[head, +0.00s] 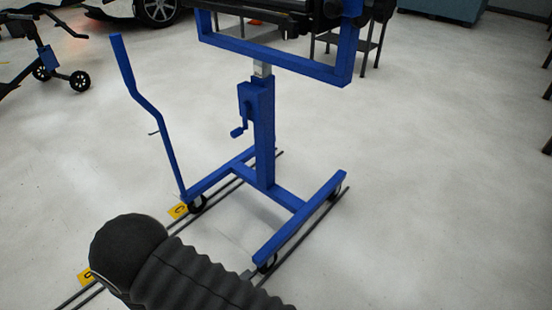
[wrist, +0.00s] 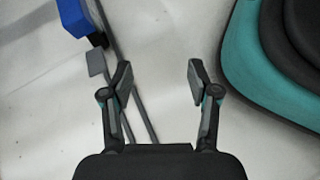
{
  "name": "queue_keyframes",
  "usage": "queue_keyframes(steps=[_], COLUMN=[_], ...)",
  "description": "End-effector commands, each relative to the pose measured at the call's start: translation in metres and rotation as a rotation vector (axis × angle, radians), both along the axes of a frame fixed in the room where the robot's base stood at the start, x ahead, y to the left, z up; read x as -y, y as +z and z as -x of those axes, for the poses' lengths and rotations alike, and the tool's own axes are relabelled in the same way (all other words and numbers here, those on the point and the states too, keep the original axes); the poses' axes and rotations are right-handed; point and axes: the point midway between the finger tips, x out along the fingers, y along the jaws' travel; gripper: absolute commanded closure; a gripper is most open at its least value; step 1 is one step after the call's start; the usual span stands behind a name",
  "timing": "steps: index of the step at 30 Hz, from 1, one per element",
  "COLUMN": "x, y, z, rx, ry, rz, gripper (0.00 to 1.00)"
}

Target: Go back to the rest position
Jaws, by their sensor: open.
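My gripper (wrist: 159,82) shows in the wrist view with its two fingers spread apart and nothing between them. Pale floor shows behind the gap, with thin dark rails (wrist: 131,75) running past the left finger. In the head view the gripper is not visible. Only my ribbed dark arm cover shows there, at the bottom left.
A blue wheeled stand (head: 264,135) with a crank and a tall handle (head: 139,100) stands on the floor ahead, by floor rails (head: 232,183). Yellow markers (head: 178,211) lie beside them. Open floor (head: 440,190) lies right.

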Motion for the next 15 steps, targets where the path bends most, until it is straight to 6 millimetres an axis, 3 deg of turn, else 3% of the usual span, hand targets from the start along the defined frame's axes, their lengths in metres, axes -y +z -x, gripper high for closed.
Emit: queue_keyframes(steps=[15], x=[0.043], y=[0.152], z=[-0.008], rx=[0.075], ry=[-0.596], rz=[-0.337], gripper=[0.40])
